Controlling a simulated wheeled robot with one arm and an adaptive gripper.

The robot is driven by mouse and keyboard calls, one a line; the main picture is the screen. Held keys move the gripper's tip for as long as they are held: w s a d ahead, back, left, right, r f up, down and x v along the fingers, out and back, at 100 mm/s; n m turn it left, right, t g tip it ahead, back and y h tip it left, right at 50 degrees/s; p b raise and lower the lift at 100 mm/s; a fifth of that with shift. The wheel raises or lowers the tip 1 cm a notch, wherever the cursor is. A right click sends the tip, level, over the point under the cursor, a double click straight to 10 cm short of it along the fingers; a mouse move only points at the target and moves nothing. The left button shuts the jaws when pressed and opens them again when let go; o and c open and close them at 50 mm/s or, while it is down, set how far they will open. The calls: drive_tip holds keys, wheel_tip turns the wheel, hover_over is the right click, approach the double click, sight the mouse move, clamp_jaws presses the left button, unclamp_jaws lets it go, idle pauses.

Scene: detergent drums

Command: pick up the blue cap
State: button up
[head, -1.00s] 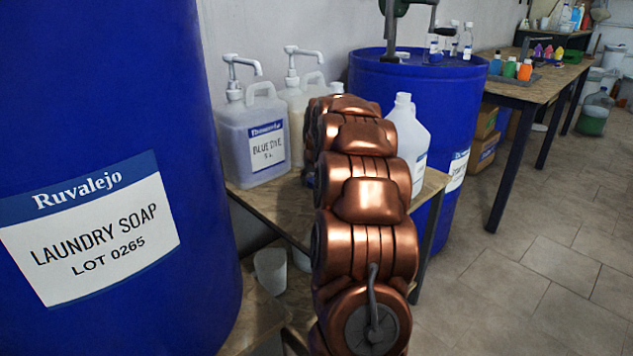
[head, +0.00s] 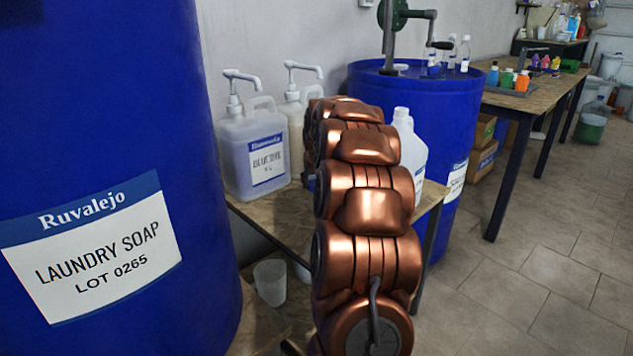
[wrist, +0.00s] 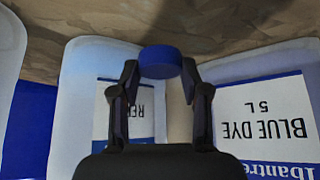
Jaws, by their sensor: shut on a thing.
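The blue cap (wrist: 160,62) is a short round disc between the fingertips of my gripper (wrist: 160,76) in the wrist view. Both fingers are shut on its sides. Brown wooden board shows behind it; I cannot tell if the cap still touches that surface. In the head view my copper arm hides the gripper and the cap.
The blue dye jug (head: 255,150) and another pump jug (head: 298,112) stand on the small wooden table (head: 275,215), with a white jug (head: 409,145) to the right. A laundry soap drum (head: 100,130) fills the left. A second blue drum (head: 445,110) stands behind.

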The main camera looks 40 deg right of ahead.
drive_tip(key=s+a+p, duration=0.1)
drive_tip(key=s+a, duration=0.1)
drive_tip(key=s, duration=0.2)
drive_tip(key=s+a+r+p, duration=0.1)
drive_tip(key=s+a, duration=0.1)
drive_tip(key=s, duration=0.2)
drive_tip(key=s+a+p, duration=0.1)
drive_tip(key=s+a, duration=0.2)
drive_tip(key=s, duration=0.1)
drive_tip(key=shift+s+a+r, duration=0.1)
drive_tip(key=shift+s+r, duration=0.05)
drive_tip(key=shift+r, duration=0.1)
drive_tip(key=shift+s+a+f, duration=0.1)
drive_tip(key=shift+s+a, duration=0.2)
drive_tip(key=shift+s, duration=0.2)
